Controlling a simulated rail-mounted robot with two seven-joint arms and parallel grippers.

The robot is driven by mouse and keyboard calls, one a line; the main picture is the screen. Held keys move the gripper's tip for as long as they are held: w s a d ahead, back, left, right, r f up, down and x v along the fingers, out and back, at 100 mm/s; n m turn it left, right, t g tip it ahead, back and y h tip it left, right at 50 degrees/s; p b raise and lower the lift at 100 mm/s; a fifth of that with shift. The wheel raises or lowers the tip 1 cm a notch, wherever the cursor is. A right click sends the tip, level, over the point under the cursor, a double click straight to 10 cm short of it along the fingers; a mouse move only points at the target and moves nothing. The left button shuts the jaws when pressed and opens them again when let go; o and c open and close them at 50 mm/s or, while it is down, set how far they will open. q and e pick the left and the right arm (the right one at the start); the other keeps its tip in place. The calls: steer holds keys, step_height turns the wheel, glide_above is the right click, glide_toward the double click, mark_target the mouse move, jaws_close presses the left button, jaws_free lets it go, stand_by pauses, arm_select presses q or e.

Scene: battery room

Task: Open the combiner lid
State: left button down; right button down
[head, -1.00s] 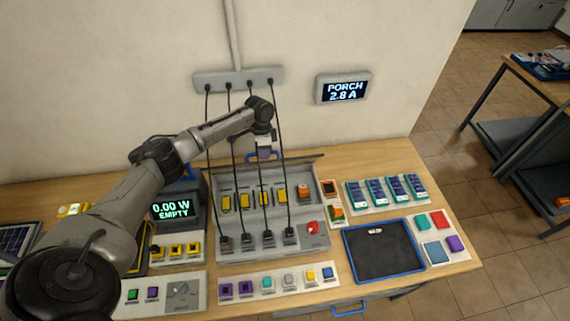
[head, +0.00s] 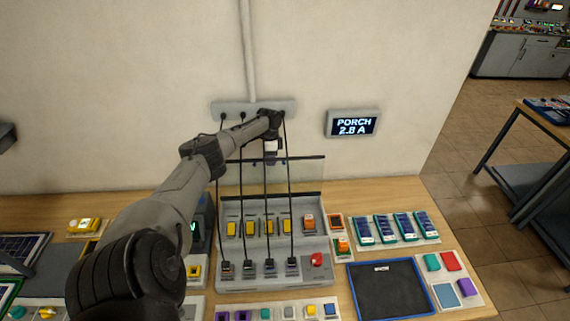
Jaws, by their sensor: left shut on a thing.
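The combiner (head: 322,277) is a grey box on the bench, with a row of yellow parts, one orange part and a red knob. Its clear lid (head: 308,172) stands raised at the back edge, close to upright, with a thin dark upper edge. My left gripper (head: 270,158) is at the middle of that upper edge, shut on the lid; the arm and cables partly hide the grip and any handle. My right gripper is not in view.
Several black cables (head: 242,215) hang from a grey wall strip (head: 222,106) down to the combiner, close around my left arm. A black blue-rimmed tray (head: 390,290) and a panel holder (head: 398,240) stand to the right. A wall display (head: 353,123) reads PORCH 2.8 A.

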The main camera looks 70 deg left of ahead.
arm_select(q)
steer(key=shift+s+a+f, duration=0.15)
steer(key=shift+f, duration=0.1)
steer(key=c, duration=1.5)
jaws_free()
steer(key=shift+s, duration=0.1)
steer(key=shift+o, duration=0.7)
steer(key=shift+s, duration=0.2)
steer(key=shift+o, duration=1.2)
steer(key=shift+w, duration=0.15)
steer(key=shift+r, duration=0.1)
steer(key=shift+w, duration=0.1)
